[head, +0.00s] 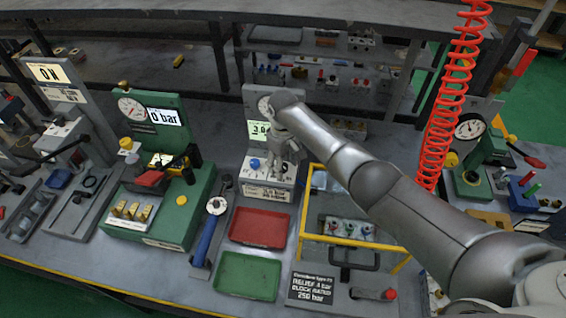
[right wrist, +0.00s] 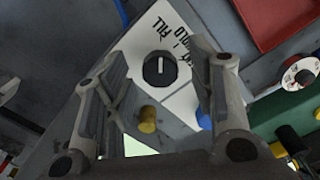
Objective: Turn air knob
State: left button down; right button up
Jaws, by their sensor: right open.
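A black round knob (right wrist: 159,68) with a white line shows in the right wrist view, on a white labelled plate. I take it for the air knob, though its own label is not fully readable. My right gripper (head: 283,152) is at the middle station in the head view, pointing down. It is open, and its fingers appear on either side of the black knob in the right wrist view; contact is not visible. The gripper hides the knob in the head view. A blue knob (head: 254,164) sits beside the gripper. My left gripper is not in view.
A yellow knob (right wrist: 147,120) is close to the fingers. A green display (head: 259,131) stands behind the gripper. A red tray (head: 259,228) and a green tray (head: 247,276) lie in front. A yellow frame (head: 352,241) is at right, under my arm. A red coiled hose (head: 447,110) hangs nearby.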

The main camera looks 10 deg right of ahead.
notch_tip(320, 180, up, 12)
dwell(0.6)
jog(key=shift+s+f, duration=0.1)
dwell(0.4)
